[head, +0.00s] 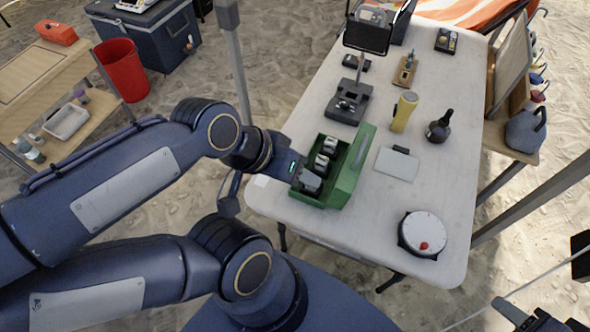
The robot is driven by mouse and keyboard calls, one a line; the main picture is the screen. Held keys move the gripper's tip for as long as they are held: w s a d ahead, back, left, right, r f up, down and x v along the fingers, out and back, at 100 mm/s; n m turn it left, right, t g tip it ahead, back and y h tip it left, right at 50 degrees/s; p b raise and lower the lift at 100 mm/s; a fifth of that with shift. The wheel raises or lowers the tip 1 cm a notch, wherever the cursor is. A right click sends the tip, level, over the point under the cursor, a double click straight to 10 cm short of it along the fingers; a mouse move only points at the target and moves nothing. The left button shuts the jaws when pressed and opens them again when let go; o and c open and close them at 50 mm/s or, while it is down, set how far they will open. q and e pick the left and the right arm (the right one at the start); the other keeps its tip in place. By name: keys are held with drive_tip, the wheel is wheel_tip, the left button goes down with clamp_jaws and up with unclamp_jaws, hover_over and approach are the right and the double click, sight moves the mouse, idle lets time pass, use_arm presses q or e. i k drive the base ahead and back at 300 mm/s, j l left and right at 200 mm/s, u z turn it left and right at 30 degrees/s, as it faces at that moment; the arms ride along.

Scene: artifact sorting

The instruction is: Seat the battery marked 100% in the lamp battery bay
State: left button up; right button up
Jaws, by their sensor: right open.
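A green box (357,178) stands at the table's near left edge with its lid open to the right. Several grey and dark batteries (322,162) stand in a row inside it; their charge marks are too small to read. My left gripper (307,180) is low at the box's near end, by the nearest battery; its fingertips are hidden, so its grip cannot be told. A black lamp (347,107) with a raised rectangular head stands beyond the box; what is in its bay cannot be made out. My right gripper (537,318) is open at the bottom right corner, off the table.
On the table (455,170) are a yellow cylinder (404,111), a dark round flask (439,127), a grey plate (397,163) and a white round device with a red knob (424,232). Small dark devices lie at the back. A metal pole rises left of the table. The near middle is clear.

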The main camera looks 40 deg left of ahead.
sight(359, 94)
drive_tip(key=j+u, duration=0.2)
drive_tip(key=u, duration=0.75)
